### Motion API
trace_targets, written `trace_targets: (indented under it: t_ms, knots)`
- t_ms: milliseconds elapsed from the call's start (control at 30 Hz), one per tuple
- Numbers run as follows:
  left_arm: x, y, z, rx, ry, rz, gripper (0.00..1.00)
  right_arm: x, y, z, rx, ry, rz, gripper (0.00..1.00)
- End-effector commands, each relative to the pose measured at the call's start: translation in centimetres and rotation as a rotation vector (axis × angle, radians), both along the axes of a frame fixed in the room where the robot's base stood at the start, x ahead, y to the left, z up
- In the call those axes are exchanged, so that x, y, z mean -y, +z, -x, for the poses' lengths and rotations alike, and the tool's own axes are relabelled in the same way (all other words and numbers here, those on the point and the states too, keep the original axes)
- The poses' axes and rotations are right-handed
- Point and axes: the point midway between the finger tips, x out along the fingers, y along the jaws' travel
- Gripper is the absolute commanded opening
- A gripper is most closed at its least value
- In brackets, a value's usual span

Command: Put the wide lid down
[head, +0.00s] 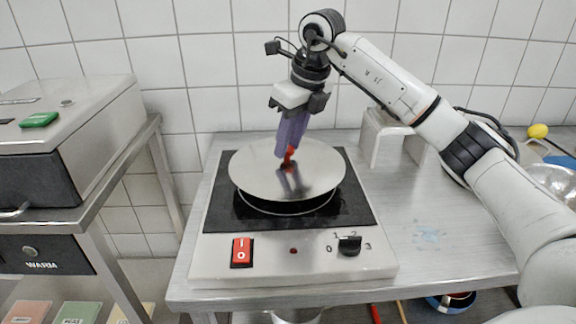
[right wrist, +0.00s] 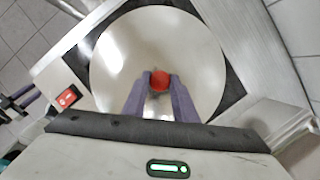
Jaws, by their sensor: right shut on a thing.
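The wide lid (head: 258,178) is a round, shiny steel disc with a red knob (head: 289,154) at its centre. My right gripper (head: 287,157) comes down from above and its purple fingers are shut on the knob. The lid is roughly level over the hot plate (head: 227,218), with the plate's ring showing below its near edge. The lid appears raised a little; the exact gap is unclear. In the right wrist view the lid (right wrist: 125,60) spreads around the knob (right wrist: 160,81) between the fingertips. Dark purplish parts at that view's left edge may be my left gripper, too unclear to tell.
The hot plate unit has a red switch (head: 241,252) and a black dial (head: 349,246). On the steel table, a grey stand (head: 392,137) is behind right and a metal bowl (head: 555,180) is at the far right. Bare tabletop (head: 432,215) lies right of the unit. A steel machine (head: 75,130) stands left.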

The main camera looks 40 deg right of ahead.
Motion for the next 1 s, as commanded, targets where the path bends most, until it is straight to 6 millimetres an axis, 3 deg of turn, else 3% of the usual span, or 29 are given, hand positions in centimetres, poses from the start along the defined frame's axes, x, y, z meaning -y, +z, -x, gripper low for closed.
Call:
trace_targets:
  t_ms: [400,700,733,833,1000]
  knots:
    - [-0.1,-0.4,-0.3,0.005,0.003,0.001,0.31,0.0,-4.4,0.0,0.002,-0.001,0.0,0.0]
    - [-0.2,-0.2,-0.6,0.011,0.004,0.001,0.31,0.0,-4.5,0.0,0.003,0.0,0.0,0.0]
    - [-0.2,-0.3,-0.6,0.011,0.004,0.001,0.31,0.0,-4.6,0.0,0.001,0.0,0.001,0.27]
    - [-0.2,-0.2,-0.6,0.011,0.004,0.001,0.31,0.0,-4.6,0.0,0.001,0.0,0.001,0.44]
    - [-0.2,-0.2,-0.6,0.01,0.004,0.001,0.31,0.0,-4.6,0.0,0.002,0.0,0.0,0.44]
